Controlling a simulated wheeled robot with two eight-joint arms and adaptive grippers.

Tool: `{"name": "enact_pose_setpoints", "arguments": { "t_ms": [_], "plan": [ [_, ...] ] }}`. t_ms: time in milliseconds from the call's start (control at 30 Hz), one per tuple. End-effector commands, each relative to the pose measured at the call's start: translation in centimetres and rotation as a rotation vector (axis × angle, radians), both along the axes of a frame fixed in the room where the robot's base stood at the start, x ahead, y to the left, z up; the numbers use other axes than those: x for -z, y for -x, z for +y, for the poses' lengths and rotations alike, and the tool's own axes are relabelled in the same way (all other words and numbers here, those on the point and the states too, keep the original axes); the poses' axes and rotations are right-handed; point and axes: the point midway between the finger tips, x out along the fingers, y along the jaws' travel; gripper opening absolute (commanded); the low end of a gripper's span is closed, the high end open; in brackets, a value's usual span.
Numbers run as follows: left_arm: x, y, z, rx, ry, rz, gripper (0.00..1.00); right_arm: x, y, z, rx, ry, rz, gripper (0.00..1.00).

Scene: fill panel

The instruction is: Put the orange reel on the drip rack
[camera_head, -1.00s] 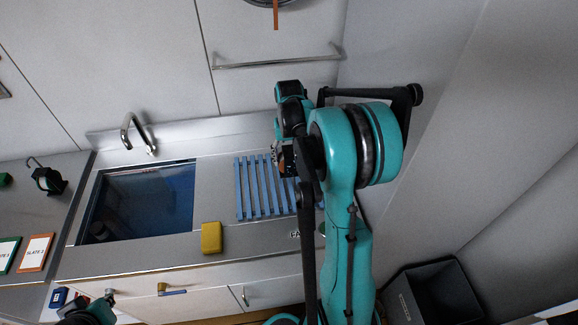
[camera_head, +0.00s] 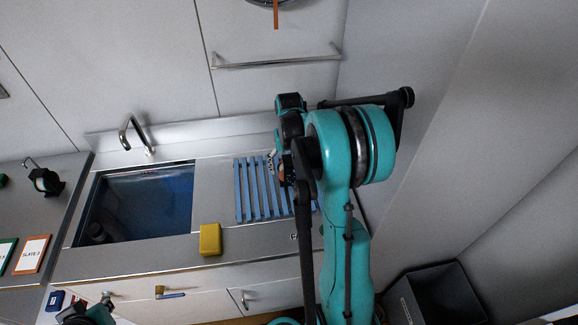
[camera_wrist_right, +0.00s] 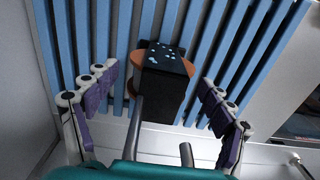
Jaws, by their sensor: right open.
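The orange reel (camera_wrist_right: 136,66) shows in the right wrist view as orange rounded edges on either side of a dark block with pale specks. The block hides its middle; I cannot tell whether the block belongs to it. The reel is at the slats of the blue drip rack (camera_head: 242,190), which also fills the right wrist view (camera_wrist_right: 101,40). Whether it rests on them is unclear. My right gripper (camera_wrist_right: 160,82) is open, its purple-padded fingers apart on both sides of the reel. In the head view this gripper (camera_head: 279,167) is over the rack, partly hidden by its arm. My left gripper (camera_head: 85,313) is low at the left edge.
A sink (camera_head: 146,205) lies left of the rack, with a tap (camera_head: 128,133) behind it. A yellow sponge-like block (camera_head: 210,239) sits on the front counter strip. Slates and a dark green-black item (camera_head: 45,181) are on the left counter. A dark bin (camera_head: 437,293) stands at lower right.

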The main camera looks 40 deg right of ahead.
Motion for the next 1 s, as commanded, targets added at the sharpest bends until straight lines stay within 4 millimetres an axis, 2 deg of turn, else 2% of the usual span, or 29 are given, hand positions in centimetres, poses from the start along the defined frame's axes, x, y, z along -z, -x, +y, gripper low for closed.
{"name": "enact_pose_setpoints", "arguments": {
  "t_ms": [167,600,800,900,1000],
  "plan": [
    [-0.6,0.0,0.0,0.0,0.0,0.0,0.0,-1.0,0.0,0.0,0.0,0.0,0.0,0.82],
    [-3.1,0.0,0.0,0.0,0.0,0.0,0.0,-10.1,0.0,0.0,0.0,0.0,0.0,0.82],
    [-3.6,0.0,0.0,0.0,0.0,0.0,0.0,-12.1,0.0,0.1,-0.001,0.0,-0.001,0.82],
    [-3.6,0.0,0.0,0.0,0.0,0.0,0.0,-12.9,0.2,1.0,-0.016,0.007,-0.015,0.82],
    [-3.6,0.0,0.0,0.0,0.0,0.0,0.0,-14.0,0.9,3.3,-0.054,0.026,-0.054,0.82]
  ]
}}
